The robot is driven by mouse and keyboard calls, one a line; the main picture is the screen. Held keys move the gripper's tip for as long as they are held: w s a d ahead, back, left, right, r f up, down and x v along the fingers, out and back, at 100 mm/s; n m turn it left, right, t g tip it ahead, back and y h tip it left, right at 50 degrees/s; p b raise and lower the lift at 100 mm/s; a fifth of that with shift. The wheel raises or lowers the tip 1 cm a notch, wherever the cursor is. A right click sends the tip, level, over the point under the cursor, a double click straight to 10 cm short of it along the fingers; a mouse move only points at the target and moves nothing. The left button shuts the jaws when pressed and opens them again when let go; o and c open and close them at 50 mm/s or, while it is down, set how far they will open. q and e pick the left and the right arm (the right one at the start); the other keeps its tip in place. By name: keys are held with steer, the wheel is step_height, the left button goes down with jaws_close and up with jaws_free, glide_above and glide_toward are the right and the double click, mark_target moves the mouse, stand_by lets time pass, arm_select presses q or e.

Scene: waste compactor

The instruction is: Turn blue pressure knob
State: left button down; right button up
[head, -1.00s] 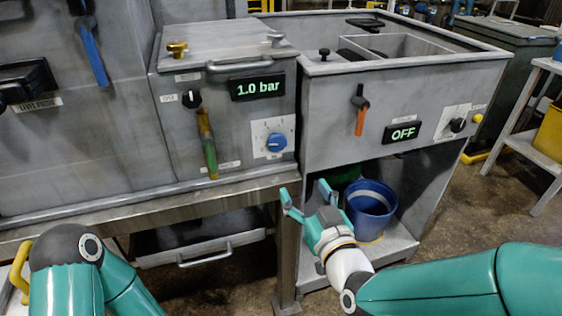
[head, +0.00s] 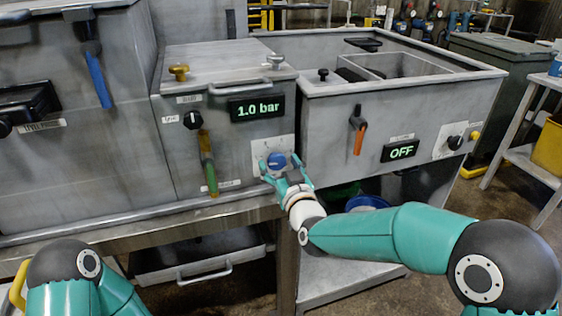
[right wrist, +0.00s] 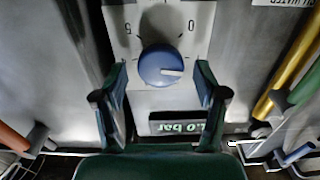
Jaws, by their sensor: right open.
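The blue pressure knob (head: 277,161) sits on a white scale plate on the front of the grey unit, under the display (head: 257,107) that reads 1.0 bar. My right gripper (head: 282,172) is open in front of the knob, its fingers to either side of it. In the right wrist view the knob (right wrist: 160,65) lies between the open fingers of my right gripper (right wrist: 160,72), with a gap on both sides. The knob's white mark points right there, and 0 and 5 show on the scale. My left gripper is out of view.
To the right are an orange-tipped lever (head: 358,130) and an OFF display (head: 400,151). A blue bucket (head: 366,202) stands below, partly hidden by my right arm.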

steer(key=shift+w+a, duration=0.2)
steer(key=shift+w, duration=0.3)
